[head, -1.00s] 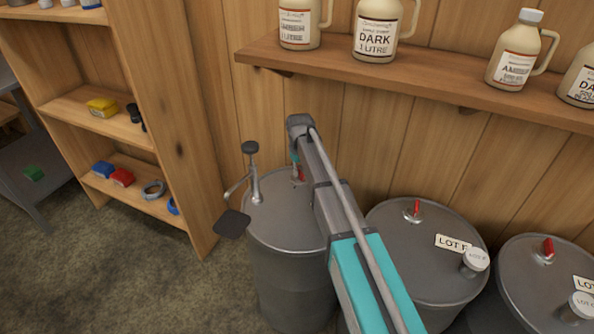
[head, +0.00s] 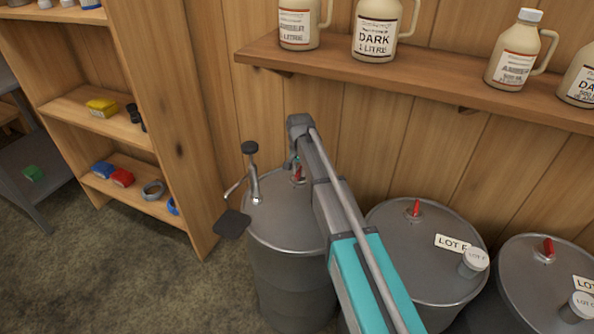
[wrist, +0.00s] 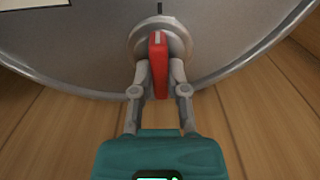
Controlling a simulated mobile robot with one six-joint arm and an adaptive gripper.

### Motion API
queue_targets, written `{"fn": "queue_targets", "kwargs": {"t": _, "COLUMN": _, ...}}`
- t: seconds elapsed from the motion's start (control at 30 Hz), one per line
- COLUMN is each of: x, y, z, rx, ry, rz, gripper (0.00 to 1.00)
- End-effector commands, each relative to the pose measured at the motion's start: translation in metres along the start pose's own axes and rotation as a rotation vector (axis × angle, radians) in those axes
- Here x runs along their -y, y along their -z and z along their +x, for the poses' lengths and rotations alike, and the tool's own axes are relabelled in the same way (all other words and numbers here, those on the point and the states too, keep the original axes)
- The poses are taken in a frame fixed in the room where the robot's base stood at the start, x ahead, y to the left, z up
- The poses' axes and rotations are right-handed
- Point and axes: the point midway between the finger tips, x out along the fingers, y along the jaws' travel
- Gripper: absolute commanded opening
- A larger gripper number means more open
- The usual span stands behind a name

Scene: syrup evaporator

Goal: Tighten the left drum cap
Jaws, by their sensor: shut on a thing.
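The left drum (head: 285,225) is a grey metal barrel against the plank wall. Its cap, with a red handle (head: 298,173), sits near the back of the lid, partly hidden by my arm in the head view. In the wrist view the red cap handle (wrist: 158,62) stands upright in a round grey collar (wrist: 140,40) near the drum's rim. My gripper (wrist: 158,75) is shut on the red handle, one finger on each side of it. In the head view the fingers are mostly hidden behind my arm.
A pump with a black knob (head: 249,147) and a dark square plate (head: 232,224) stand at the left drum's left side. Two more drums (head: 425,250) (head: 545,285) with red handles are at right. A shelf with jugs (head: 440,85) runs above. A wooden rack (head: 165,130) is at left.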

Motion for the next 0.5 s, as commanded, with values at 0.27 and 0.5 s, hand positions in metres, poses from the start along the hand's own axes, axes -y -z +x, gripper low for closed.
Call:
{"fn": "queue_targets", "kwargs": {"t": 0.27, "x": 0.0005, "y": 0.0025, "z": 0.0001, "rx": -0.005, "ry": 0.002, "rz": 0.062, "gripper": 0.0}}
{"fn": "queue_targets", "kwargs": {"t": 0.5, "x": 0.0009, "y": 0.0022, "z": 0.0001, "rx": -0.005, "ry": 0.003, "rz": 0.066, "gripper": 0.0}}
